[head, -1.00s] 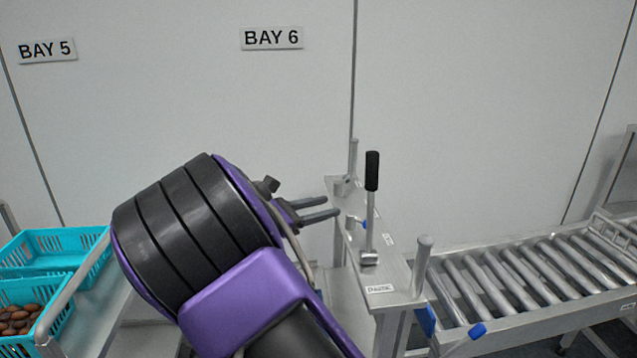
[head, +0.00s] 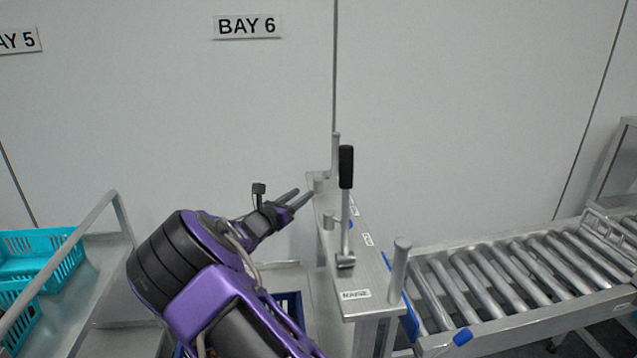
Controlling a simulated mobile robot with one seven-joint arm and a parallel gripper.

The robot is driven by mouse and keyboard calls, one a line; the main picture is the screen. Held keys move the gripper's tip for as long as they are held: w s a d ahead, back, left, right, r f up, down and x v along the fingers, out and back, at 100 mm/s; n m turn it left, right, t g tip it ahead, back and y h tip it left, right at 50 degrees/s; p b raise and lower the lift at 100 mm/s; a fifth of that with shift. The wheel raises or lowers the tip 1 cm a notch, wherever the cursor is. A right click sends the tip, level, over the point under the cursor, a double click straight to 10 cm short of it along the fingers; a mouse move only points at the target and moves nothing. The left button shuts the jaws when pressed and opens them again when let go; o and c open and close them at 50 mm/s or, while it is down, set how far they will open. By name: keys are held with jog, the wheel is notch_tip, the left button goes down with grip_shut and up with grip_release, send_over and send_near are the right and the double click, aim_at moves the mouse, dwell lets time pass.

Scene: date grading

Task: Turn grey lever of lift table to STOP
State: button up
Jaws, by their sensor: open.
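The lever (head: 346,215) has a grey shaft and a black grip (head: 346,167). It stands about upright from a pivot block on the narrow metal top plate (head: 345,277) of the lift table. A label reading RAISE (head: 355,294) is at the plate's near end. Two smaller labels lie farther along the plate and are too small to read. My gripper (head: 303,196) is open and empty, with its fingers pointing up and right. In the picture it is left of the lever and apart from it.
Short metal posts stand at the plate's near end (head: 400,265) and far end (head: 336,155). A roller conveyor (head: 520,275) runs off to the right. Turquoise crates (head: 62,250) stand at the left. A white wall with a BAY 6 sign (head: 247,26) is behind.

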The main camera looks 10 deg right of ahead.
aim_at(316, 184)
jog(key=x, duration=1)
grip_shut()
